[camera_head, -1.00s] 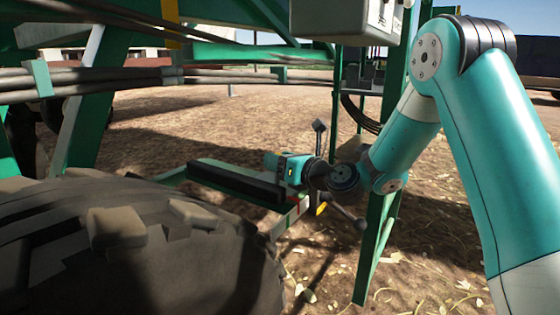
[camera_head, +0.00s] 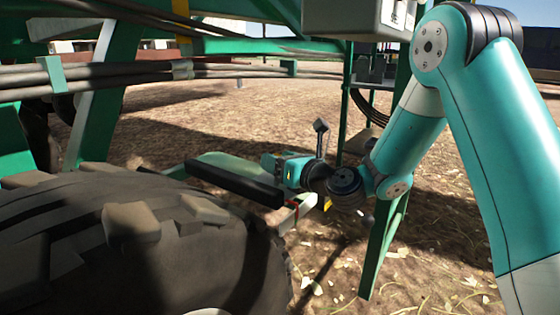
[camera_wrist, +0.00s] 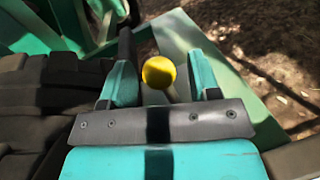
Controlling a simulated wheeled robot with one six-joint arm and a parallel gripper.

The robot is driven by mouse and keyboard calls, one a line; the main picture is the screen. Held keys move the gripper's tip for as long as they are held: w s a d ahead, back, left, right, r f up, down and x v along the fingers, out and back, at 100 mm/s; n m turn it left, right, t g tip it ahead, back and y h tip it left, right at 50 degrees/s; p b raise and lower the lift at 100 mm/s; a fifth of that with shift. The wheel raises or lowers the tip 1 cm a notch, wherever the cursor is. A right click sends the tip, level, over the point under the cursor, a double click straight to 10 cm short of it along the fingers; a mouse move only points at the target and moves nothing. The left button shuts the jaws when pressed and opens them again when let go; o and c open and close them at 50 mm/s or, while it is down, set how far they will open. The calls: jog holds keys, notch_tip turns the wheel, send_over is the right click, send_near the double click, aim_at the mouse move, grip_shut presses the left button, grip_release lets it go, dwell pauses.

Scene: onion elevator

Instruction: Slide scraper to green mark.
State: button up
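A black bar (camera_head: 235,185), likely the scraper, lies along a green plate beside the big tyre in the head view. A pale rail (camera_head: 296,213) with a red mark (camera_head: 292,204) sits at its right end. I cannot make out a green mark. My gripper (camera_head: 275,167) is above the right part of the bar, pointing left. In the wrist view, my gripper (camera_wrist: 162,78) is open, its two teal fingers on either side of a round yellow knob (camera_wrist: 159,72) on a pale stem. A gap shows on the right; contact on the left is unclear.
The large tyre (camera_head: 135,245) fills the lower left, close to the bar. A green upright post (camera_head: 381,250) stands right of my wrist. Hoses (camera_head: 110,78) and a grey box (camera_head: 360,18) hang above. Straw-strewn ground lies behind.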

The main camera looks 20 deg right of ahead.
jog(key=b+v, duration=1.5)
jog(key=v, duration=0.2)
jog(key=shift+s, duration=0.2)
dwell(0.4)
